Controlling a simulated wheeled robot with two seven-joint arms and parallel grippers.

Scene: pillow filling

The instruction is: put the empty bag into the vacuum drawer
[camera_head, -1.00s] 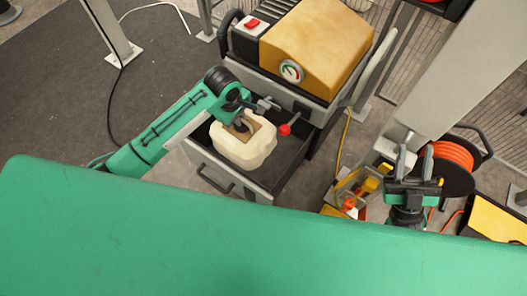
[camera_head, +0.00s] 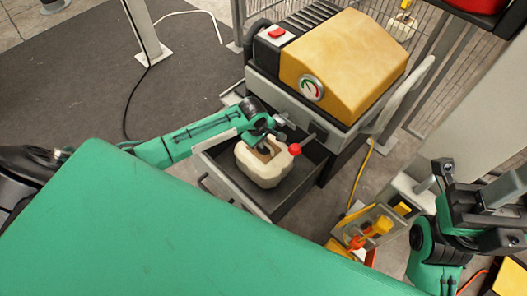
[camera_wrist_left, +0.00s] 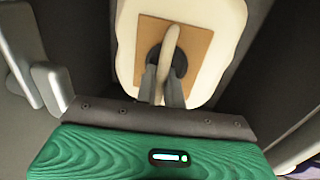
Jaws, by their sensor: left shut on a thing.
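The empty bag (camera_head: 262,170) is a cream, rounded block with a tan patch and a loop handle on top. It sits inside the open dark drawer (camera_head: 292,200) of the vacuum machine, below the yellow hood. My left gripper (camera_head: 266,149) reaches in from the left above the bag. In the left wrist view, its fingers (camera_wrist_left: 163,80) are shut on the loop handle, over the tan patch of the bag (camera_wrist_left: 225,22). The bag's underside is hidden. My right gripper (camera_head: 482,190) is at the right, away from the drawer, its fingers apart and empty.
The vacuum machine (camera_head: 345,60) with a gauge stands behind the drawer. A red-knobbed lever (camera_head: 295,149) stands close to the bag's right side. A yellow and orange fixture (camera_head: 368,232) stands right of the drawer. A grey post (camera_head: 455,130) rises at the right.

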